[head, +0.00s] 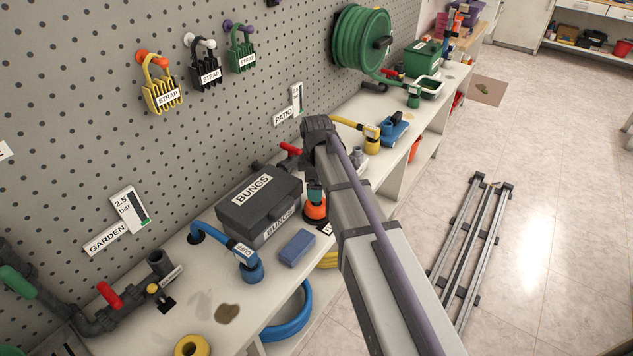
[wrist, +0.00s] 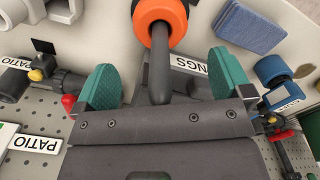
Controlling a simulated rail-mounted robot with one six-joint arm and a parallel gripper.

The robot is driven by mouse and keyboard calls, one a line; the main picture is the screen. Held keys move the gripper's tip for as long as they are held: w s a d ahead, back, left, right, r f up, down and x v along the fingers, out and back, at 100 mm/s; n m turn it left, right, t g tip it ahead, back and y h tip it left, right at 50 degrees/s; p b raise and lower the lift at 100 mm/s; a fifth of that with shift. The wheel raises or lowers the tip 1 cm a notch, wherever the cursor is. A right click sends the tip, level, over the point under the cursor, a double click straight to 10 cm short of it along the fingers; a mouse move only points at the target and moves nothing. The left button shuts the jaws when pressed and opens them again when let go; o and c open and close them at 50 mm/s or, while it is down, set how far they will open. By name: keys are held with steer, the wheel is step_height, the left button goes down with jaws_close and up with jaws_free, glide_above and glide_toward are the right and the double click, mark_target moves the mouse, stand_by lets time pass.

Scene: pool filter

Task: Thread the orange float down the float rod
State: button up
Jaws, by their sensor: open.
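The orange float (wrist: 142,22) shows at the top of the wrist view as a ring around the dark float rod (wrist: 160,72). The rod runs from its middle toward the camera, between my fingers. In the head view the float (head: 314,211) is low on the bench, right of the BUNGS case, partly hidden by my arm. My gripper (wrist: 166,82) is open, with a teal pad on each side of the rod, both apart from rod and float. In the head view my gripper (head: 315,190) is just above the float, mostly hidden behind my wrist. The rod's lower end is hidden.
The dark BUNGS case (head: 259,205) stands close on the left. A blue block (head: 297,248) and a blue hose fitting (head: 252,268) are in front. A yellow hose fitting (head: 371,138) and a blue tool (head: 394,132) lie farther back. The pegboard (head: 100,60) rises behind the bench.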

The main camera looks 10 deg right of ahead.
step_height(320, 180, up, 5)
steer(key=p, duration=0.5)
step_height(320, 180, up, 11)
steer(key=p, duration=1.1)
